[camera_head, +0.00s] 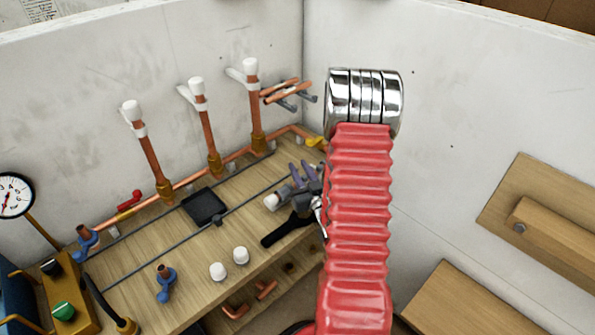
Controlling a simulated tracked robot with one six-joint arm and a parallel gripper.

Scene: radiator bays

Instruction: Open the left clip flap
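Three upright copper pipes stand along the wall, each with a white cap and a white clip near its top. The left clip (139,130) is on the leftmost pipe (150,158), with a narrow white piece jutting to the upper left. The picture is too small to tell how its flap sits. My red ribbed arm (358,220) with chrome rings rises at centre right, well to the right of that clip. A dark grey part with purplish prongs (303,185) shows beside it; I cannot tell whether this is my gripper or a tool. Nothing touches the left clip.
The wooden bench carries a black square tray (204,206), two white caps (230,263), a blue valve (165,284) and a black handle (285,232). A gauge (14,196) stands far left. Copper pieces (282,92) hang right of the pipes. Wooden boards (540,225) are at right.

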